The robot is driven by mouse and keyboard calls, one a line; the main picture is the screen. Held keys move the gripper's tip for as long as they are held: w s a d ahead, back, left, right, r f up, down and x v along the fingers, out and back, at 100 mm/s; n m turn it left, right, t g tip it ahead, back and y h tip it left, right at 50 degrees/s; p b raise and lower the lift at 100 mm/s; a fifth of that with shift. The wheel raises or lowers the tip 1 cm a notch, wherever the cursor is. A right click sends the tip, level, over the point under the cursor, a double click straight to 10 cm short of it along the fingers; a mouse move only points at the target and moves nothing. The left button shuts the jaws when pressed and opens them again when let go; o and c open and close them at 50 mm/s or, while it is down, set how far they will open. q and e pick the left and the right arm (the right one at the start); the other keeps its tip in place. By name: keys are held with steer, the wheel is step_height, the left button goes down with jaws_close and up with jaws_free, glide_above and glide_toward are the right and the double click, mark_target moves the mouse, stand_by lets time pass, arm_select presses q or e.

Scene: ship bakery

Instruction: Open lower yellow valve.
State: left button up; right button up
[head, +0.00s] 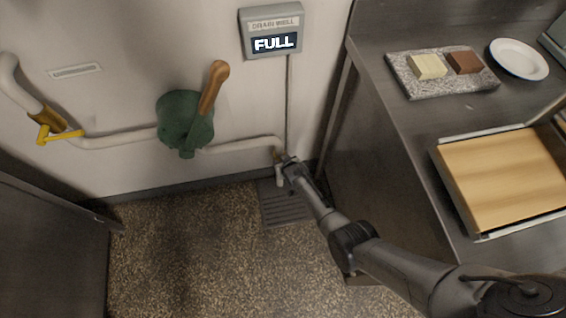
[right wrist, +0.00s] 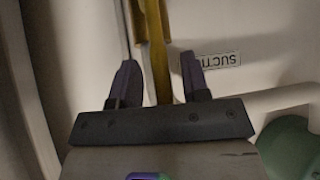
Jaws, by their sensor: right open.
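In the right wrist view a yellow bar (right wrist: 156,55), part of a yellow valve, runs between the two dark fingers of my right gripper (right wrist: 160,75). The fingers are apart, one on each side of it. I cannot tell whether they touch it. In the head view my right gripper (head: 285,163) is low by the wall at the right end of the white pipe, over the floor drain. It hides most of what is there. Another yellow valve (head: 58,134), with its handle sideways, sits on the pipe at far left. My left gripper is out of view.
A green pump (head: 180,118) with a wooden handle (head: 213,86) is on the wall. A box reading DRAIN WELL FULL (head: 271,31) hangs above. A steel counter (head: 402,134) stands at right, bearing a stone slab, plate and tray. A grate (head: 285,207) lies in the floor.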

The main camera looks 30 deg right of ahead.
steer(key=shift+s+r+p, duration=0.3)
steer(key=shift+r+p, duration=0.2)
steer(key=shift+p, duration=0.1)
steer(key=p+v, duration=0.9)
steer(key=v, duration=0.3)
steer(key=shift+s, duration=0.4)
steer(key=shift+r, duration=0.1)
steer(key=shift+a, duration=0.1)
